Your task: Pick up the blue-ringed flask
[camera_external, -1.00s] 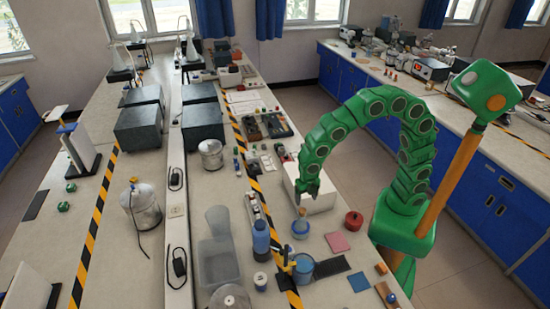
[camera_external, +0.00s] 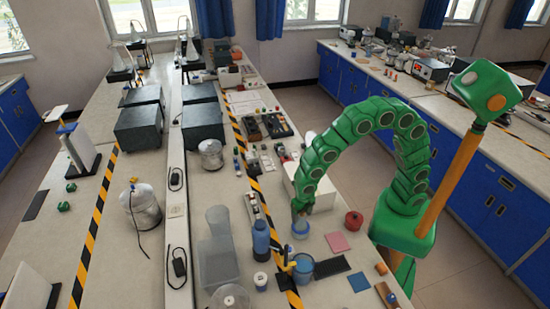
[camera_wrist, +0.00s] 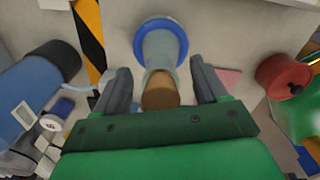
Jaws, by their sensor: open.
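The blue-ringed flask (camera_external: 300,229) stands on the bench below my gripper (camera_external: 301,208), which hides its upper part in the external view. In the wrist view the flask (camera_wrist: 161,48) shows its blue ring, pale neck and brown cork stopper. My gripper (camera_wrist: 160,74) is open there, with one dark finger on each side of the neck and cork. Gaps show on both sides, so neither finger seems to touch it.
A blue bottle (camera_external: 261,238) stands left of the flask and a blue beaker (camera_external: 303,266) in front. A red round container (camera_external: 353,221) and a pink square (camera_external: 337,242) lie to the right. A white box (camera_external: 313,192) stands behind.

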